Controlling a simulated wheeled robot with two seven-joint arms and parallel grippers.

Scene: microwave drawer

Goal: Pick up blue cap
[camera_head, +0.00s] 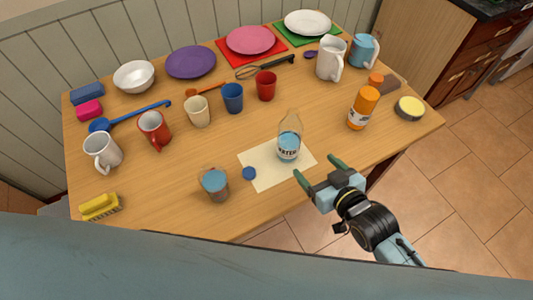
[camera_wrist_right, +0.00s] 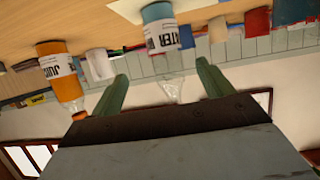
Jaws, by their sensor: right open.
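A small round blue cap (camera_head: 249,173) lies on the left part of a cream paper mat (camera_head: 275,180) on the table. A clear water bottle (camera_head: 289,140) with a blue and white label stands on the same mat, right of the cap, and shows no cap on its neck. My right gripper (camera_head: 318,171) is open and empty near the table's front edge, right of the bottle and the cap. In the right wrist view its two green fingers (camera_wrist_right: 161,90) are spread, with the bottle (camera_wrist_right: 165,45) seen between them. The cap is not visible there. My left gripper is not in view.
A cup (camera_head: 214,183) stands left of the cap, and a yellow brush (camera_head: 99,207) lies at front left. An orange juice bottle (camera_head: 363,107) stands to the right. Mugs, cups and plates fill the back. The wood left of the mat is partly clear.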

